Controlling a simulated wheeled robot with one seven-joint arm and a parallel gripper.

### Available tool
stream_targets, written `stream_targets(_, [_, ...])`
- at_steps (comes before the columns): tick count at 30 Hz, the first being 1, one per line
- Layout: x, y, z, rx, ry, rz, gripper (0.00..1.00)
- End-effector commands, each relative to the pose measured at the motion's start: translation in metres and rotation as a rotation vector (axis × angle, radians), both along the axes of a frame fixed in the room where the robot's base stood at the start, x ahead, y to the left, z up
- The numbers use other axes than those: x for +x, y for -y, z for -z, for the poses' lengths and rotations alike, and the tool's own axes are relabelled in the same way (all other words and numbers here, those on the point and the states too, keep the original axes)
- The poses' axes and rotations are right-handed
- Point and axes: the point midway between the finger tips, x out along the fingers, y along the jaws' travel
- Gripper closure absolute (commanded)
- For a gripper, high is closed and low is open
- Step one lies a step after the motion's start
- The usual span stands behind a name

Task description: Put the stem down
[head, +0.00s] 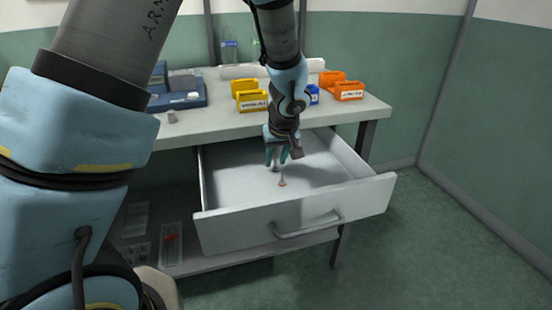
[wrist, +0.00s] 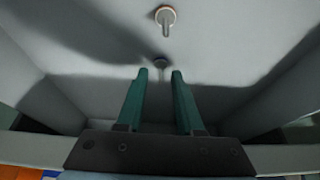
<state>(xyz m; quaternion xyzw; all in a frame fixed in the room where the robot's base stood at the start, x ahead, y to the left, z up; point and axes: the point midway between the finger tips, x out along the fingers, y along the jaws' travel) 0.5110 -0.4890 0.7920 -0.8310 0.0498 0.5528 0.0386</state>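A small stem (head: 282,182) with a thin pale shaft and a brownish round end stands in the open drawer, near its front. In the wrist view this stem (wrist: 166,17) is at the top, beyond my fingertips and apart from them. My gripper (head: 277,158) points down into the drawer (head: 235,232), behind the stem. In the wrist view its green fingers (wrist: 160,76) are apart, with nothing visibly held between them.
The drawer walls surround my gripper on all sides; most of the drawer floor is bare. On the worktop (head: 200,130) stand yellow bins (head: 250,98), orange bins (head: 348,91), a blue bin (head: 313,95) and a blue device (head: 178,92). A lower shelf holds trays (head: 171,255).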

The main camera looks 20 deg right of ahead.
Motion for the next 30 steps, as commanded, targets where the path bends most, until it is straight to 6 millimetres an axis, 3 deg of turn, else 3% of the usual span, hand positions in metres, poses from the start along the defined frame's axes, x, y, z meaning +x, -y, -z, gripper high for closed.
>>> stream_targets(11, [-0.001, 0.0, -0.007, -0.002, 0.001, 0.0, 0.63])
stream_targets(24, [-0.035, -0.003, -0.086, -0.006, 0.001, 0.0, 0.63])
stream_targets(30, [-0.044, -0.004, -0.108, -0.002, 0.001, 0.001, 0.63])
